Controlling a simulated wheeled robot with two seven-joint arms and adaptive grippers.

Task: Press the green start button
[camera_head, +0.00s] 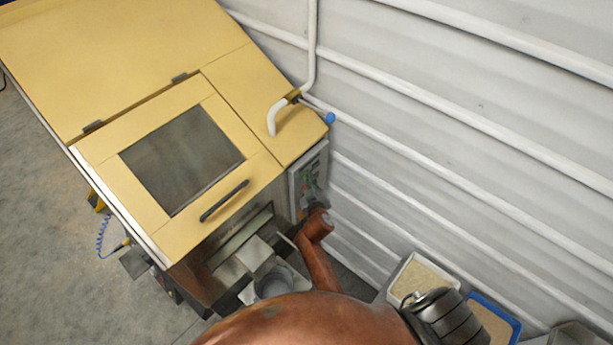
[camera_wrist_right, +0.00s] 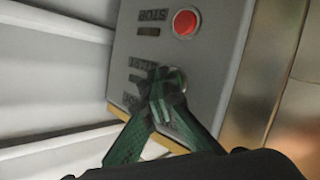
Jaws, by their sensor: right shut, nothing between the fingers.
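The grey control panel (camera_wrist_right: 218,70) fills the middle of the right wrist view; it also shows in the head view (camera_head: 296,190), on the side of the yellow machine. A round red button (camera_wrist_right: 186,23) sits beside the STOP label. My right gripper (camera_wrist_right: 166,92) is shut and empty, its green fingertips together over the panel by the START label (camera_wrist_right: 144,66). The start button is mostly hidden behind the fingertips; only a rounded edge (camera_wrist_right: 178,76) shows. I cannot tell whether the tips touch it. My left gripper is not in view.
The yellow machine (camera_head: 60,50) has a windowed lid with a black handle (camera_head: 224,201). A ribbed white wall (camera_head: 450,100) runs close along the panel's right. A white tray (camera_head: 398,270) and a blue tray (camera_head: 512,322) stand at the lower right. Open floor lies left.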

